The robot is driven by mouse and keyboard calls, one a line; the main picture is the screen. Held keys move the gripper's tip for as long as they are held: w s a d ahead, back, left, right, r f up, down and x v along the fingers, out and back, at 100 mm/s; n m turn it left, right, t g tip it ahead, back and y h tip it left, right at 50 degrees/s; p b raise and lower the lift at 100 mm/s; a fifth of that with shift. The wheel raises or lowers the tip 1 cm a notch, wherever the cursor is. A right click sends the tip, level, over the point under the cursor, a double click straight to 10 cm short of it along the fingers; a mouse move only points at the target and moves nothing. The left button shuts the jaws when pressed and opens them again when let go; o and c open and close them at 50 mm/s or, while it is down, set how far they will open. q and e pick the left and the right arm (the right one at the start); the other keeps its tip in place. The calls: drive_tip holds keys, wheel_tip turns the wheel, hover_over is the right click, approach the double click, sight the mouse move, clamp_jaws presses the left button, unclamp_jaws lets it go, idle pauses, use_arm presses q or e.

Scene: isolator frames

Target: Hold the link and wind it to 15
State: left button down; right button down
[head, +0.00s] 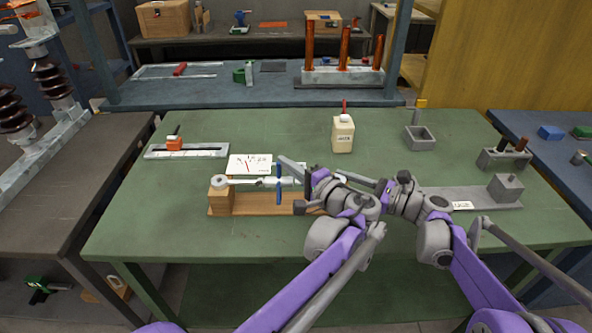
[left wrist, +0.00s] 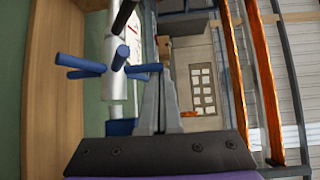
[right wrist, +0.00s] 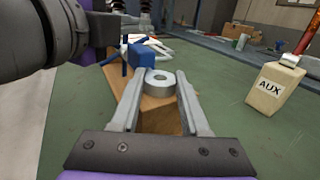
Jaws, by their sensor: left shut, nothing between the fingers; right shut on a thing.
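The silver link (head: 252,183) lies level above a wooden base (head: 258,204), its left eye end on a wooden post (head: 220,200). A blue spoked hub (head: 279,183) sits on it; its spokes also show in the left wrist view (left wrist: 80,67). A white scale card (head: 249,164) with red marks stands behind; its figures are too small to read. My left gripper (head: 284,163) is shut and empty, its tips (left wrist: 150,72) beside a spoke; contact is unclear. My right gripper (right wrist: 157,80) is shut on the link's right eye end (right wrist: 160,84), which my left wrist hides in the head view.
A cream AUX bottle (head: 343,134) stands behind my wrists. A slide rail with an orange block (head: 175,144) is at the left, a grey open box (head: 420,138) at the back right, and a grey plate with a block (head: 506,187) at the right.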

use_arm(q)
drive_tip(key=shift+s+n+t+y, duration=0.3)
drive_tip(key=shift+n+t+y, duration=0.1)
drive_tip(key=shift+n, duration=0.1)
idle(0.7)
drive_tip(key=s+n+y, duration=0.1)
drive_tip(key=s+n+t+y, duration=0.1)
drive_tip(key=n+y, duration=0.1)
drive_tip(key=shift+f+n+t, duration=0.3)
drive_tip(key=shift+f, duration=0.05)
drive_tip(key=shift+s+f, duration=0.85)
drive_tip(key=shift+s, duration=0.25)
drive_tip(key=shift+a+f, duration=0.1)
drive_tip(key=shift+f, duration=0.05)
drive_tip(key=shift+s, duration=0.1)
